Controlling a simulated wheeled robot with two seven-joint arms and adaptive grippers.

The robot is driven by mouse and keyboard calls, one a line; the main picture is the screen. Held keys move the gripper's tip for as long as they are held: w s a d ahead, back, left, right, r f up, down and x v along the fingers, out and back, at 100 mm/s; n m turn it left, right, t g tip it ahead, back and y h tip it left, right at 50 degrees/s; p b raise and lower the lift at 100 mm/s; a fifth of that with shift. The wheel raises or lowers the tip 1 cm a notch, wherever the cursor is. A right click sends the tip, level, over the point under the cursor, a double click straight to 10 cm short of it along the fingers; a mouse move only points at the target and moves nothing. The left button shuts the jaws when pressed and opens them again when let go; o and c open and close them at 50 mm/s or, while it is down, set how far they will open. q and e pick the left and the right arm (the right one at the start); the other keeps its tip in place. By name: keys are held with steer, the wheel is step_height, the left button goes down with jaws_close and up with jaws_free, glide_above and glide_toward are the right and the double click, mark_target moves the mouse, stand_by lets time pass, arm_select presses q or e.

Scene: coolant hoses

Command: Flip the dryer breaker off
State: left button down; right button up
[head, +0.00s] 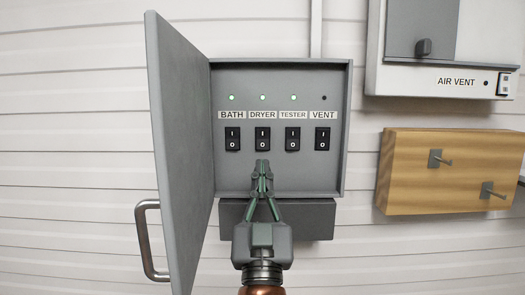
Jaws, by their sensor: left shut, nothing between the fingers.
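The grey breaker box (330,180) is on the wall with its door (180,150) swung open to the left. Inside is a row of black rocker switches labelled BATH, DRYER, TESTER and VENT. The dryer breaker (263,138) is second from the left, and the small lamp (263,97) above its label glows pale green. My left gripper (262,164) is shut and empty, pointing up with its fingertips just below the dryer breaker in the picture. I cannot tell whether the tips touch the switch or panel. My right gripper is not in view.
The bath breaker (233,139) and tester breaker (293,139) sit close on either side; the vent breaker (322,138) is at right, its lamp dark. The door handle (147,240) juts out left. A wooden peg board (450,170) and an AIR VENT unit (420,75) are at right.

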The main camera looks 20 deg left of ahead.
mark_target(262, 143)
arm_select(q)
steer(key=w, duration=0.2)
steer(key=w+a+r+p, duration=0.1)
steer(key=w, duration=0.1)
steer(key=w+r+p, duration=0.1)
steer(key=w, duration=0.1)
steer(key=shift+a, duration=0.4)
steer(key=shift+w+a+f, duration=0.1)
steer(key=shift+w+f, duration=0.1)
steer(key=shift+w, duration=0.1)
